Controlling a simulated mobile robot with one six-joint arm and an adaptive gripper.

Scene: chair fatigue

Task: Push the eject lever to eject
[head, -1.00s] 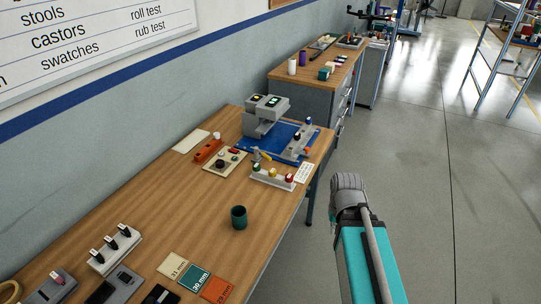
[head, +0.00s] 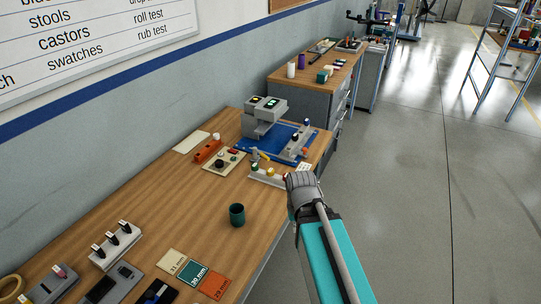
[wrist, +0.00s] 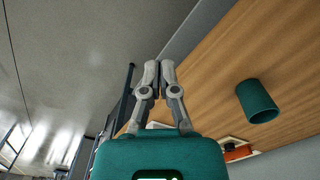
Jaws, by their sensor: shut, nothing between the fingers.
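I cannot tell for sure which part is the eject lever. A small grey post with a yellow lever-like piece (head: 263,156) stands in front of the two-headed grey machine (head: 265,115), on the near edge of its blue mat (head: 278,133). An orange block with a white knob (head: 208,151) lies left of it. My gripper (wrist: 159,65) is shut and empty in the wrist view, above the bench's edge. In the head view my arm's end is at the bench's right edge; it hides the fingers and part of the white button strip (head: 262,178).
A dark green cup (head: 237,215) stands on the wooden bench (head: 185,215); it also shows in the wrist view (wrist: 257,101). A beige panel with a black knob (head: 221,163) lies near the machine. Swatches and small devices fill the near end. The floor at the right is clear.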

